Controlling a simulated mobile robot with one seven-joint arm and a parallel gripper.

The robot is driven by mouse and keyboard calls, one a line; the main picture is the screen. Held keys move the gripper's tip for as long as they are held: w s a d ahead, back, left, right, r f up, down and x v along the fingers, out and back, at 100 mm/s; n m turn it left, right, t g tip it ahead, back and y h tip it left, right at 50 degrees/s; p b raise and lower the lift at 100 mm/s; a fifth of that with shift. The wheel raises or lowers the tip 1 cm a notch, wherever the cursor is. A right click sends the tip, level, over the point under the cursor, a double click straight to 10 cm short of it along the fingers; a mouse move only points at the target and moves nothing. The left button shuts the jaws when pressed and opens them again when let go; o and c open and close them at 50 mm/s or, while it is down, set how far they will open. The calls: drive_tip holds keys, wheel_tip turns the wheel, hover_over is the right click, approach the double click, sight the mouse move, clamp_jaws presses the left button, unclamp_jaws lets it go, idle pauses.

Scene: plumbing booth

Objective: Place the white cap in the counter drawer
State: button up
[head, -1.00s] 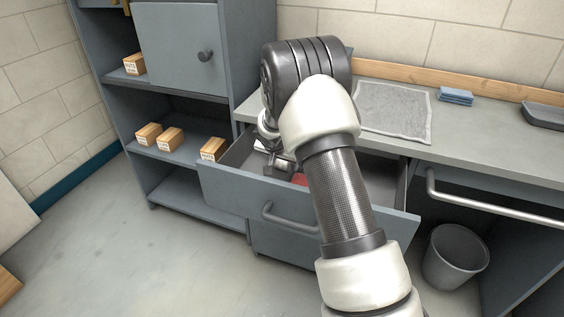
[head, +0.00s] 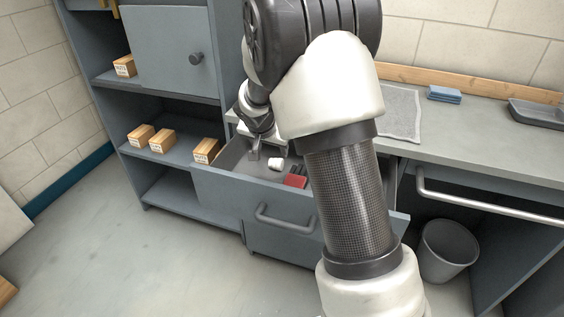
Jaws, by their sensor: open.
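The white cap (head: 275,163) lies inside the open counter drawer (head: 290,196), toward its left-middle part. My gripper (head: 256,153) is open, just to the left of the cap and over the drawer. It looks apart from the cap, though the fingertips are small and partly hidden. My arm covers the right part of the drawer.
A red item (head: 295,181) and dark small pieces lie in the drawer near the cap. A shelf unit with several wooden boxes (head: 162,140) stands at the left. The counter holds a grey mat (head: 401,112), blue cloths (head: 444,94) and a dark tray (head: 537,114). A bin (head: 447,250) stands below.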

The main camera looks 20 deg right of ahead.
drive_tip(key=s+d+r+n, duration=0.2)
drive_tip(key=s+r, duration=1.2)
drive_tip(key=s+a+r+n+y, duration=0.1)
drive_tip(key=s+n, duration=0.1)
drive_tip(key=s, duration=0.9)
drive_tip(key=s+a+r+n+y, duration=0.1)
drive_tip(key=s+a+r+n, duration=0.1)
drive_tip(key=s, duration=0.8)
drive_tip(key=shift+s+a+r+n+y, duration=0.15)
drive_tip(key=shift+s+a+n+y, duration=0.15)
drive_tip(key=shift+s+n+y, duration=0.1)
